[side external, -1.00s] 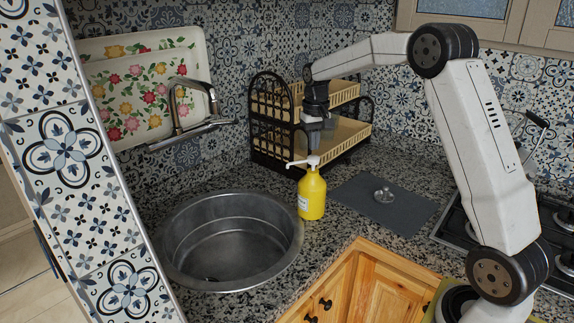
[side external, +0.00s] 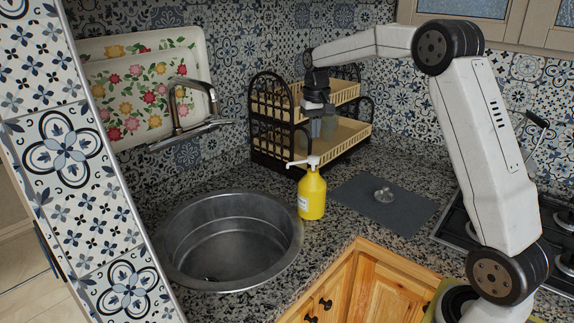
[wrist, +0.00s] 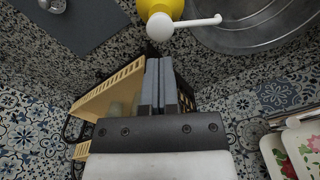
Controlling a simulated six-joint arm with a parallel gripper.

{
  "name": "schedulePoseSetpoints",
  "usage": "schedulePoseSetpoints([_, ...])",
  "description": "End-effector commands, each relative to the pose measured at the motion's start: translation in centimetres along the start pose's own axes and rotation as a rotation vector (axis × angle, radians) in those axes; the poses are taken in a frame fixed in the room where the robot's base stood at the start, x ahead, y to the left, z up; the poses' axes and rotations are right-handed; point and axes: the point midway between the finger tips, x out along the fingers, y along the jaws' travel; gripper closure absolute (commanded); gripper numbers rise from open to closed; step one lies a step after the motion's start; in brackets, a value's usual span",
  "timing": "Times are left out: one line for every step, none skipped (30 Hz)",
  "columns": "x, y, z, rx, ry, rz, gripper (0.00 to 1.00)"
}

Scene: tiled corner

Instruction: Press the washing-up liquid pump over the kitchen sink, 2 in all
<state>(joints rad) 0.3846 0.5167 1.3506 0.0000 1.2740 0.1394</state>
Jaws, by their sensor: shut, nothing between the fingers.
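The yellow washing-up liquid bottle (side external: 312,195) stands upright on the counter at the right rim of the sink (side external: 228,240). Its white pump head (side external: 313,162) is up, with the spout pointing left over the sink side. My gripper (side external: 316,136) is shut and empty, pointing down above the pump head with a gap between them. In the wrist view my shut fingers (wrist: 160,62) are close together, with the white pump head (wrist: 160,26) just beyond their tips and the yellow bottle (wrist: 158,5) partly cut off by the top edge.
A black and tan dish rack (side external: 345,135) stands close behind my gripper. A tap (side external: 180,115) and floral trays (side external: 130,95) are on the left wall. A grey mat (side external: 375,212) with a small glass lid (side external: 384,194) lies right of the bottle. A hob (side external: 465,235) is at far right.

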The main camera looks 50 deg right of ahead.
Motion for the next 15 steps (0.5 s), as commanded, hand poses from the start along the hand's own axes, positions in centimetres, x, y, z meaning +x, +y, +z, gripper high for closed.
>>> schedulePoseSetpoints([-0.4,0.0,0.0,0.0,0.002,0.0,1.0])
schedulePoseSetpoints([-0.6,0.0,0.0,0.0,0.002,0.0,1.0])
schedulePoseSetpoints([-0.9,0.0,0.0,0.0,0.001,0.0,1.0])
schedulePoseSetpoints([-1.1,0.0,0.0,0.0,0.001,0.0,1.0])
schedulePoseSetpoints([-1.3,0.0,0.0,0.0,0.001,0.0,1.0])
schedulePoseSetpoints([-1.6,0.0,0.0,0.0,0.002,0.0,1.0])
schedulePoseSetpoints([-1.8,0.0,0.0,0.0,0.002,0.0,1.0])
schedulePoseSetpoints([-1.9,0.0,0.0,0.0,0.001,0.0,1.0])
schedulePoseSetpoints([-2.1,0.0,0.0,0.0,0.0,0.0,1.0])
schedulePoseSetpoints([-2.3,0.0,0.0,0.0,0.0,0.0,1.0])
schedulePoseSetpoints([-2.4,0.0,0.0,0.0,0.0,0.0,1.0])
schedulePoseSetpoints([-2.5,0.0,0.0,0.0,0.0,0.0,1.0])
schedulePoseSetpoints([-2.5,0.0,0.0,0.0,0.0,0.0,1.0])
schedulePoseSetpoints([-2.6,0.0,0.0,0.0,0.0,0.0,1.0])
schedulePoseSetpoints([-2.6,0.0,0.0,0.0,0.0,0.0,1.0])
